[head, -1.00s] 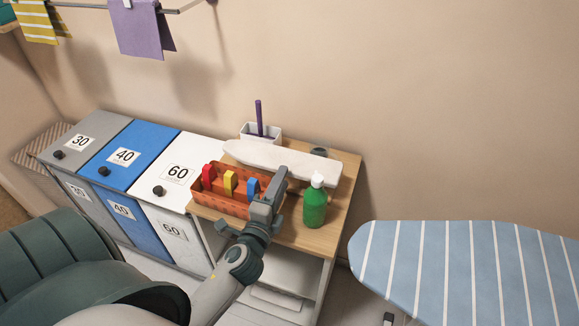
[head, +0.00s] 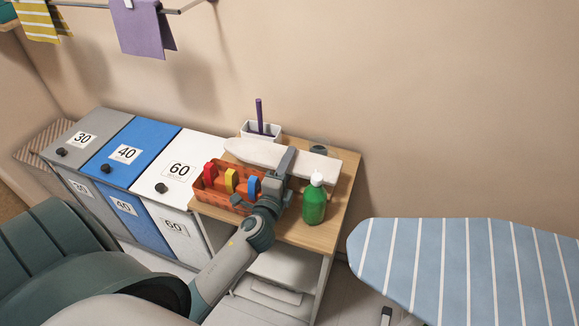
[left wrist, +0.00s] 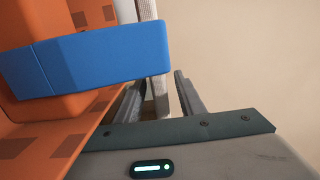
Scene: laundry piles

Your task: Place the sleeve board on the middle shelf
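The sleeve board (head: 318,164) is a long, white padded board lying along the back of the wooden top of a small shelf unit (head: 307,236). My left gripper (head: 284,165) is over the middle of the board and hides part of it. In the left wrist view the fingers (left wrist: 158,95) are apart, with a pale edge, likely the board (left wrist: 157,85), between them; I cannot tell whether they touch it. The middle shelf (head: 285,268) shows below the top, partly hidden by my left arm. My right gripper is not in view.
An orange basket (head: 209,195) with red, yellow and blue items stands close left of my gripper; a blue item (left wrist: 90,58) is very near the wrist. A green bottle (head: 314,205) stands right. A white holder (head: 261,131) is behind. A striped ironing board (head: 460,265) is at right.

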